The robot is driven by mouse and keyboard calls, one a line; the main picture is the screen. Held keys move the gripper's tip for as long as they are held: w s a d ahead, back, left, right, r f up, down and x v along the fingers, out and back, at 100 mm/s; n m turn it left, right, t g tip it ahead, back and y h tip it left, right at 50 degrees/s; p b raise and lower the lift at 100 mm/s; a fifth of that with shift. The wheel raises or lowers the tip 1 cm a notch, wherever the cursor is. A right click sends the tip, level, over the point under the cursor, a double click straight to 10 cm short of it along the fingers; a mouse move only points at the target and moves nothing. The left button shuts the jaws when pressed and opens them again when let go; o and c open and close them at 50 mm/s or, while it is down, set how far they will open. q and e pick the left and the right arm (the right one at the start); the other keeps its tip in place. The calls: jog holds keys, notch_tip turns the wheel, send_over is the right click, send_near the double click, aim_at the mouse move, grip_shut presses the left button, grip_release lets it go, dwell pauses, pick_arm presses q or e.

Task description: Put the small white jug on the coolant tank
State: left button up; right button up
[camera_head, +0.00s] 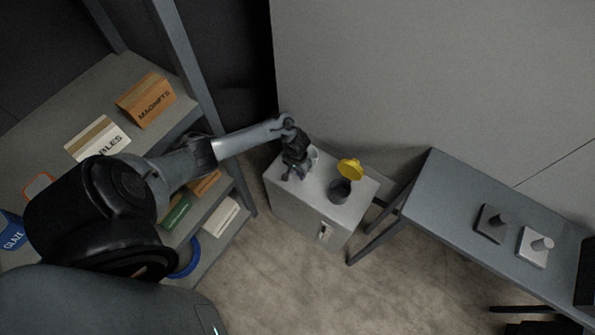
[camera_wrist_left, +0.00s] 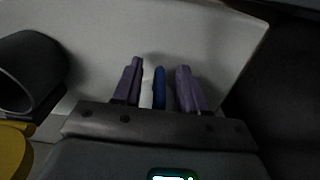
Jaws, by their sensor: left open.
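The coolant tank (camera_head: 318,215) is a pale box with a grey round neck (camera_head: 339,191) and a yellow cap (camera_head: 350,169) on top. My left gripper (camera_head: 292,177) is over the tank's left end, fingers down. A small white shape (camera_head: 314,155), probably the small white jug, shows just behind it, mostly hidden. In the left wrist view my open left gripper (camera_wrist_left: 158,88) has a blue strip (camera_wrist_left: 160,88) and a white sliver (camera_wrist_left: 147,95) between its fingers. They may be part of the jug; contact cannot be told. My right gripper is not in view.
A shelf rack (camera_head: 62,98) with boxes stands at the left, next to my left arm. A grey table (camera_head: 455,200) with two small block-mounted posts stands at the right. A pale wall is behind the tank. In the left wrist view the grey neck (camera_wrist_left: 38,72) is close on the left.

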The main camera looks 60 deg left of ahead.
pick_arm(q)
notch_tip(320, 180, up, 12)
jog(key=p, duration=0.6)
jog(key=shift+f, duration=0.25)
jog(key=shift+d+r, duration=0.15)
jog(key=s+d+r+m+t, duration=0.1)
jog(key=d+m+t, duration=0.3)
jog(key=d, duration=1.2)
jog(key=s+d+r+m, duration=0.1)
jog(key=s+d+r, duration=0.2)
jog(key=s+r, duration=0.3)
jog(key=s+d+r+m, duration=0.1)
jog(key=s+d+r, duration=0.2)
jog(key=s+r, duration=0.3)
notch_tip(320, 180, up, 3)
jog(key=shift+s+d+r+m+g, duration=0.1)
jog(key=shift+s+d+m+g, duration=0.05)
jog(key=shift+s+m+g, duration=0.2)
jog(key=shift+w+r, duration=0.1)
